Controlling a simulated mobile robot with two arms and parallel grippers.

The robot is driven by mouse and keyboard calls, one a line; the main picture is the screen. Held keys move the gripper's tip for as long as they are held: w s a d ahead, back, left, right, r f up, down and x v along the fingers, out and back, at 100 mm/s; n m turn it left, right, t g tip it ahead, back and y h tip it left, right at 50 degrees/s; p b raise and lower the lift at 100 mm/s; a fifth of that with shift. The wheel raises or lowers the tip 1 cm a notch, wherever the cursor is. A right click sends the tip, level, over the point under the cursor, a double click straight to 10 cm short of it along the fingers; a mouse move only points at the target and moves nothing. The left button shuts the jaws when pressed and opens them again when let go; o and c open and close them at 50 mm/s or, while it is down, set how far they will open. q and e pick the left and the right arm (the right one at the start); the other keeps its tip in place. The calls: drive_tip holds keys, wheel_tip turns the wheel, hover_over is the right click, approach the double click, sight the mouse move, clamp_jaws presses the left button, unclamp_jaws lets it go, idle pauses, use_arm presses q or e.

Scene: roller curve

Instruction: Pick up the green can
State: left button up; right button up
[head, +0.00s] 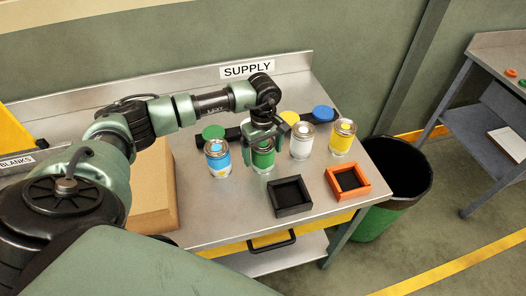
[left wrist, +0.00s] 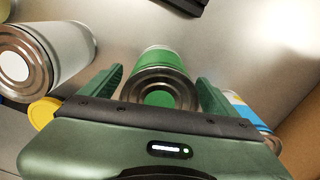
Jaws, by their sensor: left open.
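The green can (head: 263,158) stands upright on the steel supply table, between a blue-labelled can and a white can. My left gripper (head: 262,141) is over it, pointing down, and hides part of its top. In the left wrist view the green can (left wrist: 160,78) shows its metal lid with a green dot. The fingers of my left gripper (left wrist: 161,90) are open, one on each side of the can. A gap shows between the can and at least the left finger. My right gripper is not in view.
The blue-labelled can (head: 217,158), white can (head: 301,141) and yellow can (head: 342,137) stand close by. Black (head: 290,197) and orange (head: 348,181) square trays lie in front. A cardboard box (head: 153,190) is at left. A bin (head: 400,178) stands beyond the table's right edge.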

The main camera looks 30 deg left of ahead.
use_arm(q)
drive_tip(key=c, duration=1.6)
drive_tip(key=shift+w+r, duration=0.1)
